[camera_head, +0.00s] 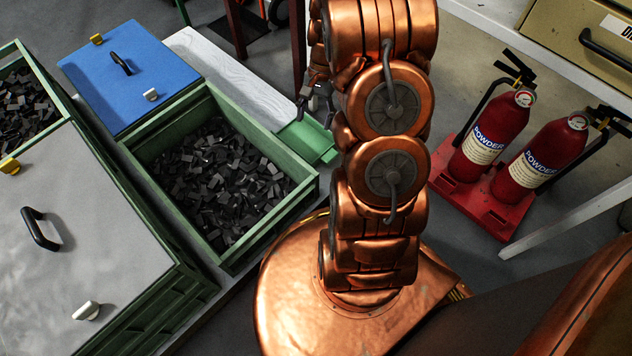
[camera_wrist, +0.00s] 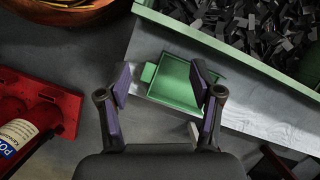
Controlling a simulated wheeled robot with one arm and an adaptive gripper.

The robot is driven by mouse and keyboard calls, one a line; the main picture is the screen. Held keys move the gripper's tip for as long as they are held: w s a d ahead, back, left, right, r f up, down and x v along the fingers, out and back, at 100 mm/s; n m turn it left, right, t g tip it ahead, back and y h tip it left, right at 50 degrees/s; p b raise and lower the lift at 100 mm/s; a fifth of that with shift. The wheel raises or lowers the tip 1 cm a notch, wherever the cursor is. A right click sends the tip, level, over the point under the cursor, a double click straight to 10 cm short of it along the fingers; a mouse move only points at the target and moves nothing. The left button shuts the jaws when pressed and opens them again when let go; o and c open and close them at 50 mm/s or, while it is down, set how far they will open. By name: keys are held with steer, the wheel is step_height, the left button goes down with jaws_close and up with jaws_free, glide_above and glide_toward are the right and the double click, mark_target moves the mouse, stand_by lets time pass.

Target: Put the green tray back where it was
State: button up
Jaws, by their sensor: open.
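The small green tray (camera_wrist: 178,82) shows in the wrist view as a shallow, empty rectangle with a tab on its left side. In the head view the tray (camera_head: 306,141) is partly hidden behind my arm, at the right edge of the pale wooden surface (camera_head: 222,62), and seems to reach past that edge. My gripper (camera_wrist: 163,85) is open and empty in the wrist view. Its fingers appear on either side of the tray, the right one overlapping its right edge. Their height above it is hard to tell. In the head view my gripper (camera_head: 318,98) is mostly hidden.
A large green crate (camera_head: 283,205) full of dark stamped parts stands beside the tray. A blue lid (camera_head: 122,74) and a grey lid (camera_head: 75,235) lie to the left. Two red fire extinguishers (camera_head: 492,133) stand on a red base at right. Grey floor lies between.

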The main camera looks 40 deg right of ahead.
steer(key=s+a+r+n+h, duration=0.1)
steer(key=s+a+r+n, duration=0.25)
steer(key=a+r, duration=0.35)
steer(key=s+a+r+n+h, duration=0.1)
steer(key=s+a+r+n, duration=0.3)
steer(key=s, duration=0.5)
steer(key=s+a+r+n+g+h, duration=0.1)
steer(key=s+a+r+n, duration=0.3)
steer(key=s, duration=0.6)
steer(key=shift+s+a+r+g+h, duration=0.2)
steer(key=shift+a+r+g+h, duration=0.15)
steer(key=shift+a+r, duration=0.75)
steer(key=shift+a+f, duration=0.15)
steer(key=shift+f, duration=0.05)
